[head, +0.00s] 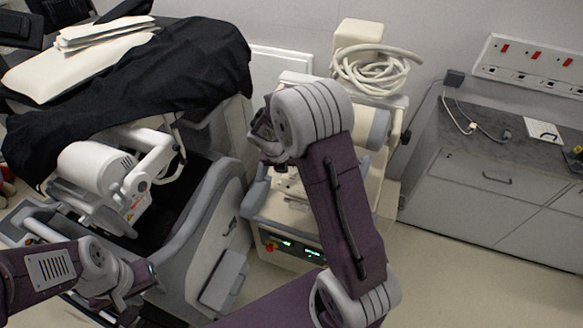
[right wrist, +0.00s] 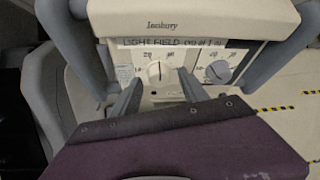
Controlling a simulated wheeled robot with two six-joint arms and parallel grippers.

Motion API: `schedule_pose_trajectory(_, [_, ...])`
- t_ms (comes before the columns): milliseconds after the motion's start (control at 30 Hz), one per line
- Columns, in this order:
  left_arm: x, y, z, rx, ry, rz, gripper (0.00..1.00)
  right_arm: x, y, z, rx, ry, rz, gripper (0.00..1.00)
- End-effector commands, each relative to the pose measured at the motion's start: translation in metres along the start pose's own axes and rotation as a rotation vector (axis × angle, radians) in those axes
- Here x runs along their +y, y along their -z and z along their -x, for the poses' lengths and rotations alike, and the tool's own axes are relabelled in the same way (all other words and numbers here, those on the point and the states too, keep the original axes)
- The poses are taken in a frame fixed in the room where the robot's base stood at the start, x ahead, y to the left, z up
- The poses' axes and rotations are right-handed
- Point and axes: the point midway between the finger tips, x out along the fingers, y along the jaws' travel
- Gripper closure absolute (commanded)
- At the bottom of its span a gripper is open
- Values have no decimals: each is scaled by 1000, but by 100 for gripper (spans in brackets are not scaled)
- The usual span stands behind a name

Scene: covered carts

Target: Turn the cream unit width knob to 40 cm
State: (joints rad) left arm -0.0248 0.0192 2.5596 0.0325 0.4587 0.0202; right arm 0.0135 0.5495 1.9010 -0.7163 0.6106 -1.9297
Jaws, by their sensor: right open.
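The cream unit (head: 370,165) stands at the middle of the head view, partly hidden by my right arm. In the right wrist view its front (right wrist: 190,20) carries a strip lettered "LIGHT FIELD" above two dials. The left dial has a pale knob (right wrist: 157,71) with its pointer roughly upright; the right dial has another knob (right wrist: 218,71). I cannot tell which is the width knob, and the scale figures are too small to read surely. My right gripper (right wrist: 161,82) is open, its fingers either side of and just below the left knob. My left gripper (head: 130,292) is low at left, away from the unit.
A grey-and-white machine partly under a black cover (head: 205,60) stands at left, close to the cream unit. A coiled pale hose (head: 375,72) lies on top of the cream unit. A grey cabinet (head: 480,195) lines the right wall. Floor at the lower right is clear.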

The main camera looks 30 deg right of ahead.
Motion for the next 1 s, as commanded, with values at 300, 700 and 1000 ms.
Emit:
schedule_pose_trajectory(300, [0, 0, 0, 0, 0, 0, 64, 0, 0, -6, -1, -2, 0, 48])
schedule_pose_trajectory(700, [0, 0, 0, 0, 0, 0, 64, 0, 0, -6, -1, -2, 0, 100])
schedule_pose_trajectory(1000, [0, 0, 0, 0, 0, 0, 64, 0, -1, -6, -1, -25, -56, 100])
